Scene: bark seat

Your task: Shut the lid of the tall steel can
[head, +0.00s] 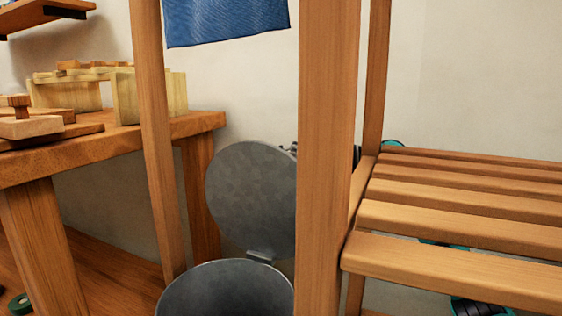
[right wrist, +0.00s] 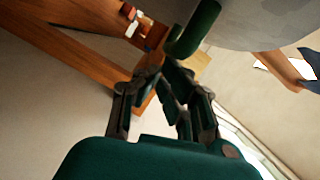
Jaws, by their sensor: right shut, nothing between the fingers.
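The tall steel can (head: 225,290) stands at the lower middle of the head view, its mouth uncovered. Its round grey lid (head: 245,195) stands up on a hinge at the back of the rim, with its right edge hidden by a wooden post. In the right wrist view, a broad grey surface that looks like the lid (right wrist: 265,20) fills the upper right, with a dark green bar (right wrist: 195,28) beside it. My right gripper (right wrist: 161,74) is shut and empty, just below that bar. In the head view a small dark part of it (head: 288,150) shows at the lid's upper right edge. My left gripper is out of view.
A wooden post (head: 328,150) stands in front of the lid's right side. A slatted wooden bench (head: 450,215) is at the right. A wooden table (head: 110,140) with wooden blocks stands at the left. A blue cloth (head: 225,20) hangs above.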

